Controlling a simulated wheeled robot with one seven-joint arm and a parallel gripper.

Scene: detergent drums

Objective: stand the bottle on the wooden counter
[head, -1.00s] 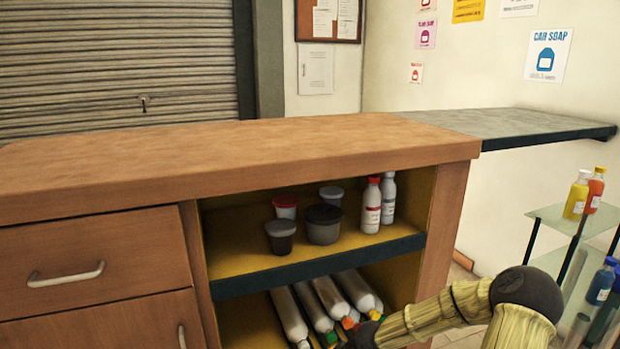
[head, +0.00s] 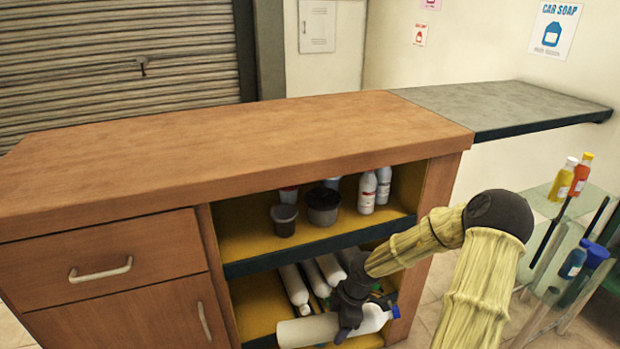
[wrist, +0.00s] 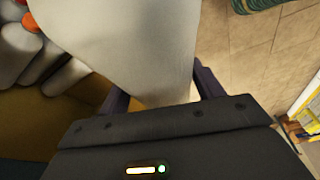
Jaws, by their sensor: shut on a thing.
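A white bottle with a blue cap (head: 303,331) lies on its side in my gripper (head: 347,327), in front of the lower shelf opening. Its cap end points right. In the wrist view the bottle's pale body (wrist: 130,40) fills the space between the two dark fingers, and my gripper (wrist: 155,95) is shut on it. The wooden counter (head: 220,140) stands above and behind, with a wide bare brown top. My arm reaches down to the bottle from the right.
Several white bottles (head: 293,287) lie on the lower shelf. Dark tubs (head: 323,205) and white bottles (head: 367,192) stand on the upper shelf. A grey side counter (head: 510,105) joins at the right. A glass rack (head: 545,207) with coloured bottles stands at far right.

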